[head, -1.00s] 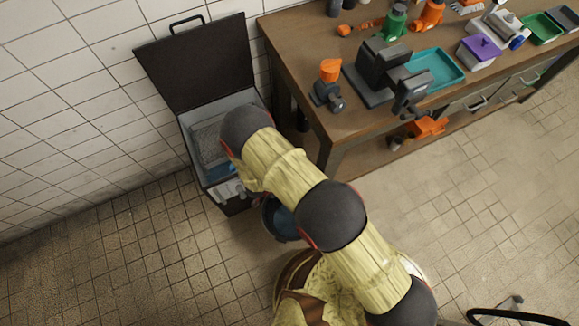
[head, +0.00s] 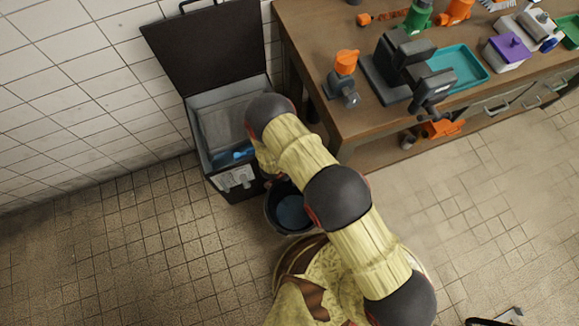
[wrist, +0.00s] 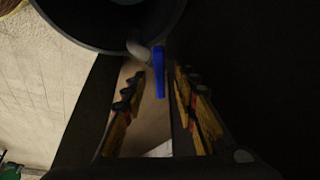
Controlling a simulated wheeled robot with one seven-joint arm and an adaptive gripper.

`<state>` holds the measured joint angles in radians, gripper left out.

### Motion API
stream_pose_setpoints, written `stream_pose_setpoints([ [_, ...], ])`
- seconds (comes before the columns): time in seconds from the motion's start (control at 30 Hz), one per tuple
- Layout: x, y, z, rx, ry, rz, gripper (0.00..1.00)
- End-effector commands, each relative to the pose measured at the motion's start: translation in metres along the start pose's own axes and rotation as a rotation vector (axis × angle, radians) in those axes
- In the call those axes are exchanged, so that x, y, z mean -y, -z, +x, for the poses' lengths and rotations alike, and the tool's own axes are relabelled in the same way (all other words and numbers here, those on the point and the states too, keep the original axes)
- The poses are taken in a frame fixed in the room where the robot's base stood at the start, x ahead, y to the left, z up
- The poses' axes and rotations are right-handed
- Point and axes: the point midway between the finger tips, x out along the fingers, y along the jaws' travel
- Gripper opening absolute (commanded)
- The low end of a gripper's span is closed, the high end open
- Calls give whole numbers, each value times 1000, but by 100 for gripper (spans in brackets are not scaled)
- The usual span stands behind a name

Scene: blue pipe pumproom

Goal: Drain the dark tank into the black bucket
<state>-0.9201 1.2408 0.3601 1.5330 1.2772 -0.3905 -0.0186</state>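The dark tank (head: 240,192) stands against the tiled wall with its lid (head: 205,48) raised. Its pale inside shows, with a blue patch near the front. The black bucket (head: 270,215) is on the floor at the tank's front right, partly behind my arm; a blue surface shows inside it. In the wrist view the bucket (wrist: 165,30) fills the top. A blue lever (wrist: 159,72) beside a pale spout (wrist: 138,50) lies between the fingers of my gripper (wrist: 162,105), nearer the right finger. The fingers are apart; contact cannot be told. My gripper is hidden in the head view.
A brown workbench (head: 345,125) stands right of the tank, holding a dark vise (head: 395,65), a teal tray (head: 458,70) and an orange-topped item (head: 346,62). Orange items (head: 440,127) sit on its lower shelf. The tiled floor left of the bucket is clear.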

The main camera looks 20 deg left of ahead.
Motion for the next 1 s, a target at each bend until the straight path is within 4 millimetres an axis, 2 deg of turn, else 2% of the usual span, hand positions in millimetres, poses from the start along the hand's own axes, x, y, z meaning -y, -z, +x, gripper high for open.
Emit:
stream_pose_setpoints([
  [0.3, 0, 0, 3, 0, 0, 0, 29],
  [0.8, 0, 0, 3, 0, 0, 0, 1],
  [1.0, 0, 0, 3, 0, 0, 0, 0],
])
